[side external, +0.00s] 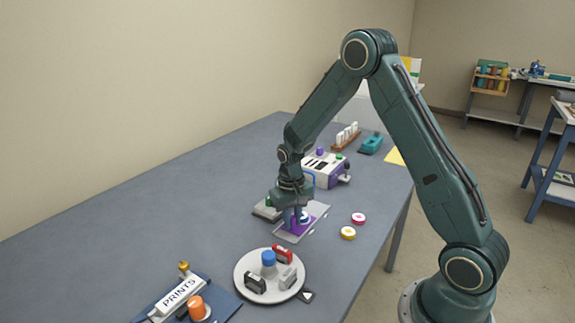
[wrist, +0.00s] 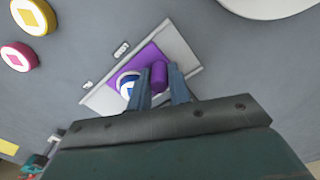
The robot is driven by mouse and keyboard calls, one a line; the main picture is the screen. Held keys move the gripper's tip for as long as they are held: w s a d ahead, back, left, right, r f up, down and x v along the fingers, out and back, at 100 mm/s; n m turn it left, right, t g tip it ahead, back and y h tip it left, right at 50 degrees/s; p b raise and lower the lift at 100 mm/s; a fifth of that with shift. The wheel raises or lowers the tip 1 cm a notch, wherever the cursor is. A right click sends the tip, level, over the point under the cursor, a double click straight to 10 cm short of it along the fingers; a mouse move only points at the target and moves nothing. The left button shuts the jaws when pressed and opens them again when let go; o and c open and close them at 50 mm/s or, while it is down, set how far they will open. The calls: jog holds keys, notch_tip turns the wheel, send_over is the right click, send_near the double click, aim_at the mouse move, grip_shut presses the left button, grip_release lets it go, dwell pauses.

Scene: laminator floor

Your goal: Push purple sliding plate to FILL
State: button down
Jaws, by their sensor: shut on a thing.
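The purple sliding plate (wrist: 139,60) lies in a light grey track (wrist: 182,50) on the bench. It also shows below my gripper in the side view (side external: 293,229). An upright purple knob (wrist: 158,73) stands on the plate. My gripper (wrist: 161,84) is shut on this knob, with one finger on each side; it also shows in the side view (side external: 298,216). A white disc with a blue mark (wrist: 128,84) sits beside the knob, partly hidden by a finger. Two small labels (wrist: 121,50) lie along the track's edge; I cannot read them clearly.
Pink (side external: 358,218) and yellow (side external: 348,233) discs lie right of the track. A round white turntable (side external: 247,289) with several items stands in front. A white and purple machine (side external: 325,170) stands behind. A PRINTS tray (side external: 222,304) is at the front left. The bench's left side is clear.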

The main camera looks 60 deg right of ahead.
jog(key=shift+d, duration=1.25)
jog(key=c, duration=1.6)
grip_release()
jog(key=shift+o, duration=0.2)
notch_tip(320, 180, up, 14)
jog(key=shift+a, duration=0.2)
jog(key=shift+o, duration=0.3)
jog(key=shift+w+f, duration=0.1)
